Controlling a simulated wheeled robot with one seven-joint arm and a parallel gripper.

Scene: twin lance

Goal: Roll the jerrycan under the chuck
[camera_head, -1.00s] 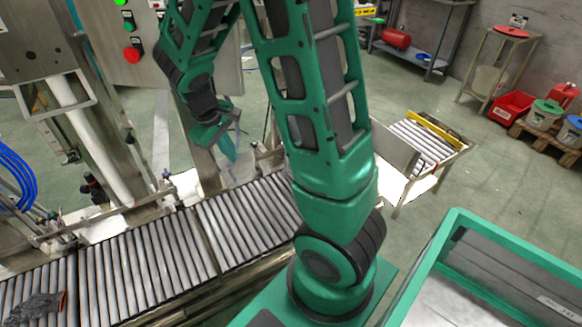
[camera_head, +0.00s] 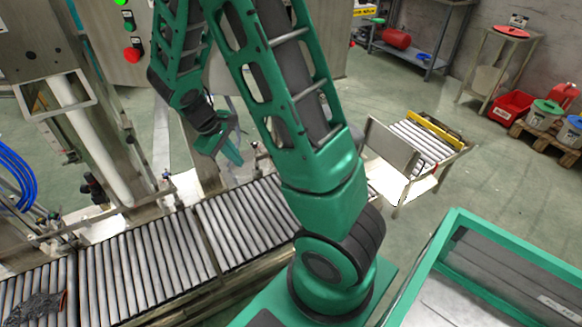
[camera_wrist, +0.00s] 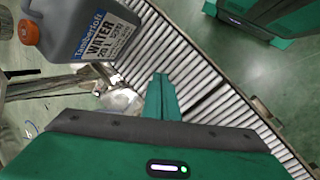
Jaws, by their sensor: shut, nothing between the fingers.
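My gripper (camera_wrist: 161,82) is shut and empty, over the rollers and apart from the jerrycan. In the head view my gripper (camera_head: 232,152) hangs above the conveyor's far side. I cannot pick out the chuck for certain on the machine (camera_head: 95,140) at the left.
A dark crumpled thing (camera_head: 40,305) with an orange edge lies on the conveyor's near left end. Metal posts and guide rails line the far side. A small roller table (camera_head: 425,140) stands beyond my arm. A green-rimmed bin (camera_head: 455,225) is at the lower right.

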